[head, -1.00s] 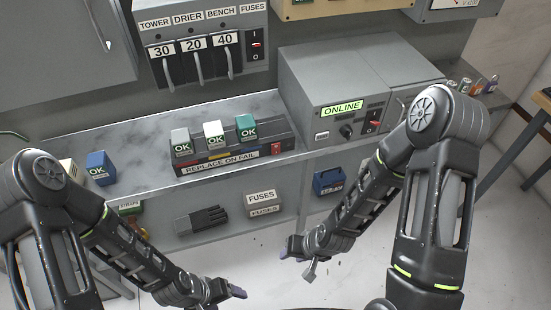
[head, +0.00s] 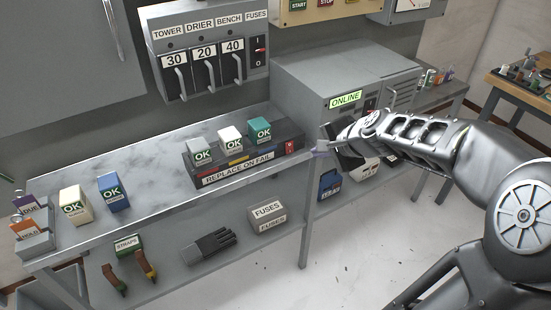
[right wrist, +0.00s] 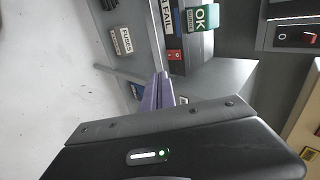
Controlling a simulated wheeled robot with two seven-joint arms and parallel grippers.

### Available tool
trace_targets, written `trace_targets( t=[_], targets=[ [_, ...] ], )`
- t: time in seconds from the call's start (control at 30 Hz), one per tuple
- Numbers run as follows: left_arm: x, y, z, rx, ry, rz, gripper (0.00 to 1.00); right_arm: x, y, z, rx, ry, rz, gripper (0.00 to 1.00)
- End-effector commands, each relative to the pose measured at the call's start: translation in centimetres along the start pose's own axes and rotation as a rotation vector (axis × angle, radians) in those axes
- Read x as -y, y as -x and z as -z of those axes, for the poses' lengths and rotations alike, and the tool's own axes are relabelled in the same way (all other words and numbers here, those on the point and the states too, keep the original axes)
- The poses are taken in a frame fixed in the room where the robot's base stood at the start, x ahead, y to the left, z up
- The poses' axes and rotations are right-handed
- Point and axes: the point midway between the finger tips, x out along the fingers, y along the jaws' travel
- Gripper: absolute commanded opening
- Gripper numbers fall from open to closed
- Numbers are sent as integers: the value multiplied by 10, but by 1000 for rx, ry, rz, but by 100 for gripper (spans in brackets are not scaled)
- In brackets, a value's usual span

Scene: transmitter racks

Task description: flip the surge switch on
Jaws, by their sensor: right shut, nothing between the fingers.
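No label naming the surge switch is readable, and the switch's position is too small to tell. My left gripper is out of view.
Grey, white and teal OK blocks (head: 231,139) stand on the unit. A fuse box (head: 259,50) with another red switch hangs behind. The grey ONLINE cabinet (head: 330,65) stands right, partly hidden by my arm. The bench's left middle (head: 150,165) is clear.

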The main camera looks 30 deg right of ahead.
Motion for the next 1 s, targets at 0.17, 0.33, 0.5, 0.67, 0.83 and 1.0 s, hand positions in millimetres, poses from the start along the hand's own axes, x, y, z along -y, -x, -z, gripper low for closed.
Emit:
trace_targets(
  t=[0.17, 0.33, 0.5, 0.67, 0.83, 1.0],
  targets=[
    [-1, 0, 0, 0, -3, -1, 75, -3, 0, -4, 17, -38, -12, 0],
    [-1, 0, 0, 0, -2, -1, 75, -3, -1, -5, 17, -36, -12, 0],
    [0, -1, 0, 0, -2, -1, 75, -4, -4, -5, 17, -35, -12, 0],
    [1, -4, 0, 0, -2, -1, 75, -4, -16, -6, 20, -34, -13, 0],
    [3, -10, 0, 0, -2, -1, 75, -6, -43, -6, 19, -34, -14, 0],
    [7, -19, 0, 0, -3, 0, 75, -8, -78, -7, 19, -33, -16, 0]
  ],
)
